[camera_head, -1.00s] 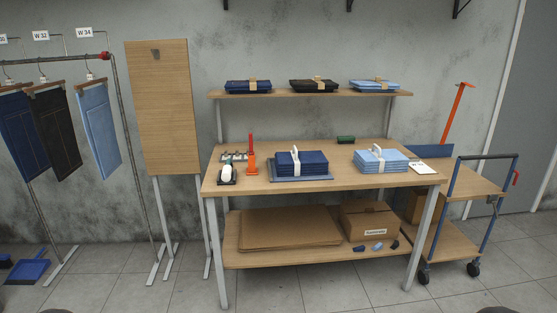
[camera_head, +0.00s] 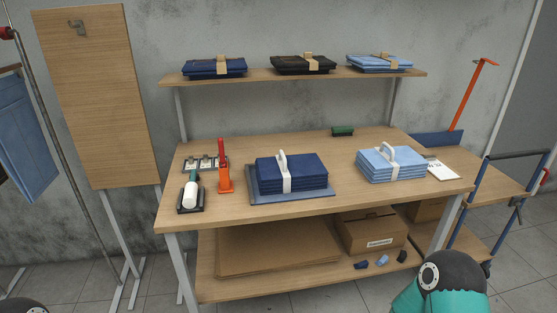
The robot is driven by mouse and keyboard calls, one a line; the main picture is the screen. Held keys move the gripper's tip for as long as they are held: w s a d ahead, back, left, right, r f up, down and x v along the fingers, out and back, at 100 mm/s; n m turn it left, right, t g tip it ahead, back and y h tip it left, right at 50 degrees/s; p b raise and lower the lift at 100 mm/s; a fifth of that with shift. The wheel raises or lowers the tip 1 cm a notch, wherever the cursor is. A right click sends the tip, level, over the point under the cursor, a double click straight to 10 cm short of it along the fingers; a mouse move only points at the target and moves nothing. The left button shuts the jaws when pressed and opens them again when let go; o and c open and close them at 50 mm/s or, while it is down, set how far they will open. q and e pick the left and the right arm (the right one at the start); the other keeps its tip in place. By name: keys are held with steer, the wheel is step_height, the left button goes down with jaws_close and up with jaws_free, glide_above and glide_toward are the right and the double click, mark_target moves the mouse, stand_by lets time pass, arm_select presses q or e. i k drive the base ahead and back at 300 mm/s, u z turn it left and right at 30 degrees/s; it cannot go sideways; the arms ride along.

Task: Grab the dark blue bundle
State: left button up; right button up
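A dark blue bundle (camera_head: 309,172) of folded cloth lies on a grey-blue tray (camera_head: 262,198) in the middle of the table. A white band with a raised loop handle (camera_head: 283,161) goes around it. A light blue bundle (camera_head: 402,172) with a similar white band lies to its right. A smaller dark blue stack (camera_head: 200,68) with a tan band lies on the upper shelf at the left. Part of one of my arms shows at the bottom right, but neither gripper is in view.
An orange upright tool (camera_head: 223,170) and a small white-and-green item (camera_head: 190,194) stand left of the dark blue bundle. A green block (camera_head: 342,131) lies at the back. A cart (camera_head: 500,184) stands close to the table's right side. A tall wooden board (camera_head: 98,100) stands at the left.

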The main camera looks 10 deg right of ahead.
mark_target(281, 173)
steer(key=i, duration=1.05)
